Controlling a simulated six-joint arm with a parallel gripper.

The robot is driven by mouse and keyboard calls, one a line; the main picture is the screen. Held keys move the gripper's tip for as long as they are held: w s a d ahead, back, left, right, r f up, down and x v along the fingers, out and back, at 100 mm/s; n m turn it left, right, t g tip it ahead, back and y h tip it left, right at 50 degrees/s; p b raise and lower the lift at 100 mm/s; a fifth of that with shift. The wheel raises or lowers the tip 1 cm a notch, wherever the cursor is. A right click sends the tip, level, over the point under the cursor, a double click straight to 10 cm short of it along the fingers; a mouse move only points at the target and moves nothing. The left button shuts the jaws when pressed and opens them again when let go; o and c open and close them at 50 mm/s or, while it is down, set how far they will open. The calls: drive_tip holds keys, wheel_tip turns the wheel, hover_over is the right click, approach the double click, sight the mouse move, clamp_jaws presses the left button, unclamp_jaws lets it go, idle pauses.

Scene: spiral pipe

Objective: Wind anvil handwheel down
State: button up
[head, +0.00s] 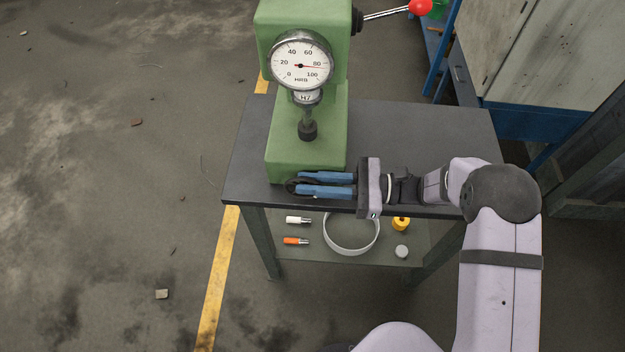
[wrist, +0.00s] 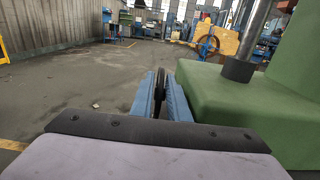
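The green hardness tester (head: 305,160) stands on a dark table, with a round dial gauge (head: 301,65) on its head. The anvil (head: 307,130) is a short black cylinder on top of the green base. The black anvil handwheel (head: 295,187) is low at the base's front, mostly covered by my fingers. My gripper (head: 324,184) lies level, its two blue fingers reaching left to the handwheel. In the wrist view the handwheel (wrist: 160,88) appears edge-on between the fingers; whether both press on it cannot be told. The anvil (wrist: 238,70) shows there too.
The dark tabletop (head: 420,130) is bare to the right of the tester. A red-knobbed lever (head: 419,7) extends at the upper right. Open floor lies to the left.

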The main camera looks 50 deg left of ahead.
clamp_jaws()
drive_tip(key=shift+r+p, duration=0.15)
drive_tip(key=shift+p, duration=0.15)
